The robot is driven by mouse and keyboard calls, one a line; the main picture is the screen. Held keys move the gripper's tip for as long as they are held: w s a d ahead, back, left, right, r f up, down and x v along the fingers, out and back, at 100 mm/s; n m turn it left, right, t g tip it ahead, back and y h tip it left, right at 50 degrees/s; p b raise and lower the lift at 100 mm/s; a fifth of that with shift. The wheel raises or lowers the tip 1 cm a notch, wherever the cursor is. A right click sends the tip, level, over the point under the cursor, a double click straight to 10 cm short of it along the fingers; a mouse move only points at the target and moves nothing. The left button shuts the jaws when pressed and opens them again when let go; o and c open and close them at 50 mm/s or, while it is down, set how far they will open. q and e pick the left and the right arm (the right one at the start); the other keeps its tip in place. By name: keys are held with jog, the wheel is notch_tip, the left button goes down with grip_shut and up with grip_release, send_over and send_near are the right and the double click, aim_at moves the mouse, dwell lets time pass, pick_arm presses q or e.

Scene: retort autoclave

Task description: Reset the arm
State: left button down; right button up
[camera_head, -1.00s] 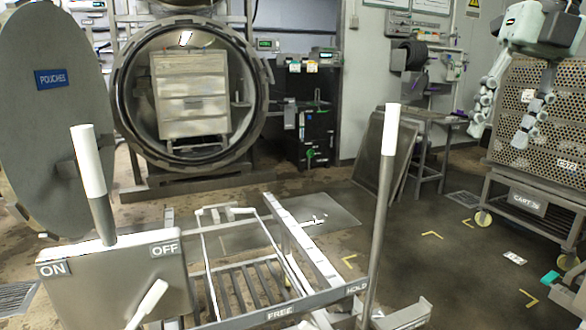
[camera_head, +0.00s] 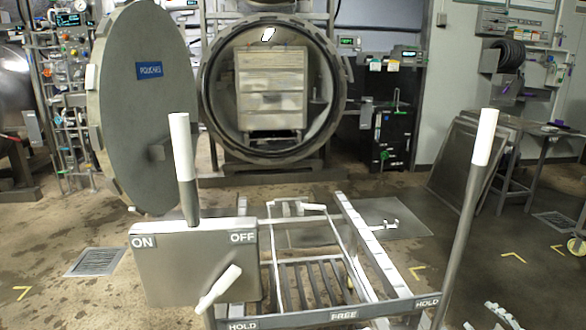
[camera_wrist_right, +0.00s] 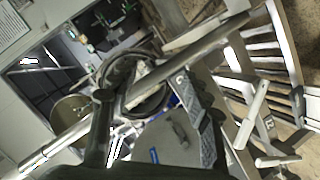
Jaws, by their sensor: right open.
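My right gripper (camera_head: 487,316) shows only as pale finger parts at the bottom right edge of the head view. The rest of it is cut off. In the right wrist view its two dark fingers stand apart with nothing held between them (camera_wrist_right: 145,88). The right-hand white-topped lever (camera_head: 467,215) rises just left of the fingers in the head view. My left gripper is out of view.
A trolley frame with HOLD and FREE labels (camera_head: 345,315) and an ON/OFF box with a lever (camera_head: 195,262) stand in front. Behind are the open round POUCHES door (camera_head: 150,110) and the retort with a stacked load (camera_head: 272,88). Floor at right is mostly clear.

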jog(key=s+a+f+m+g+h, duration=0.1)
jog(key=s+a+f+m+g, duration=0.3)
jog(key=s+f, duration=0.5)
jog(key=s+a+f+m+g+y, duration=0.1)
jog(key=s+a+f+g, duration=0.6)
jog(key=s+a+f, duration=0.7)
jog(key=shift+s+a+f+m+y, duration=0.3)
jog(key=shift+s+a+f+m, duration=0.1)
jog(key=shift+s+f+m, duration=0.55)
